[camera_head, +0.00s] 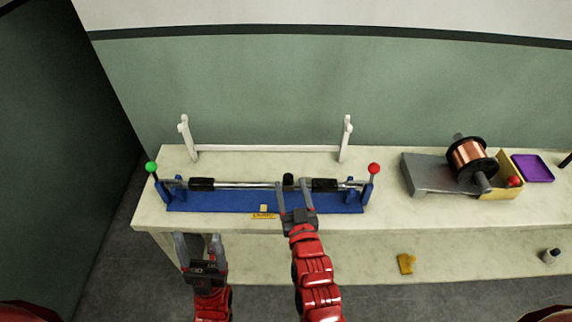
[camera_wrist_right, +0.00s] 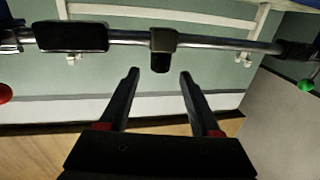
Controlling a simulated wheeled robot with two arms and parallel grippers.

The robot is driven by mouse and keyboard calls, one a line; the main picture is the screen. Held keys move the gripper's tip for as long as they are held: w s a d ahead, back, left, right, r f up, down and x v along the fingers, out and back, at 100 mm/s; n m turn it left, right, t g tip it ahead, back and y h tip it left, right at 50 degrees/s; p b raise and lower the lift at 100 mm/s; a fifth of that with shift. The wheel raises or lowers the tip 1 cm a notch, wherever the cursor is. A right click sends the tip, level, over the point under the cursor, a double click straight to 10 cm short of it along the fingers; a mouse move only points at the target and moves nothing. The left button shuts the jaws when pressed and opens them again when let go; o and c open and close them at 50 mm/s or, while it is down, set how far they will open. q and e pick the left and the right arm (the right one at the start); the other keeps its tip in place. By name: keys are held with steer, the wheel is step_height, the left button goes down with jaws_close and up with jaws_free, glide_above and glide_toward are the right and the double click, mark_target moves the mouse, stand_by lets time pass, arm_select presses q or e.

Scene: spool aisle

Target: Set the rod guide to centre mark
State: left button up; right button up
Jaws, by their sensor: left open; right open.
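The rod guide (camera_head: 288,182) is a small black block on the metal rod (camera_head: 240,185), right of the small pale mark (camera_head: 264,207) and yellow label (camera_head: 264,216) on the blue base. My right gripper (camera_head: 292,186) is open, its fingers on either side of the guide in the head view. In the right wrist view, the guide (camera_wrist_right: 162,48) sits just beyond and between the open fingertips (camera_wrist_right: 160,74); I cannot tell if they touch it. My left gripper (camera_head: 198,240) is open and empty in front of the bench's front edge.
Black sleeves (camera_head: 202,184) and (camera_head: 324,184) flank the guide on the rod. Green (camera_head: 151,167) and red (camera_head: 373,168) knobs stand at the ends. A white frame (camera_head: 265,149) stands behind. A copper spool (camera_head: 468,156) and purple tray (camera_head: 533,168) are at right.

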steer(key=w+a+p, duration=0.1)
steer(key=w, duration=0.6)
steer(key=shift+w+a+p, duration=0.15)
steer(key=shift+a+p, duration=0.05)
steer(key=shift+p, duration=0.1)
jaws_close()
steer(key=shift+a, duration=0.1)
stand_by(1.0)
